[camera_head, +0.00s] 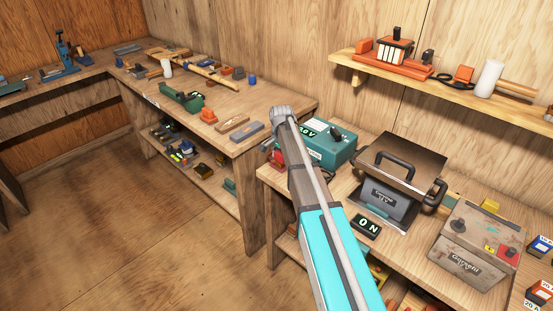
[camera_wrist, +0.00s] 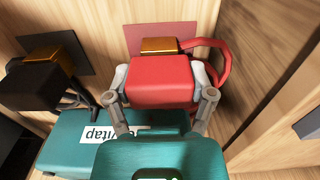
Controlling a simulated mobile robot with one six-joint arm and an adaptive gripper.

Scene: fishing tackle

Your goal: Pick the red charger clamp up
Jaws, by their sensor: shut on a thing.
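The red charger clamp (camera_wrist: 160,80) sits between the two grey fingers of my gripper (camera_wrist: 162,92) in the wrist view, with a finger pressed on each side. It has a copper-coloured end, a red plate beyond it and a red cable looping on the right. In the head view a red part of the clamp (camera_head: 278,157) shows beside the teal charger (camera_head: 334,150); my arm hides much of the gripper there. The charger also shows in the wrist view (camera_wrist: 62,152), close to the clamp. I cannot tell whether the clamp touches anything under it.
A black clamp (camera_wrist: 32,85) lies left of the red one, near the charger. On the right bench stand a grey case with black handles (camera_head: 386,200) and a worn battery (camera_head: 470,250). A shelf (camera_head: 455,92) hangs above; a wooden wall stands behind.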

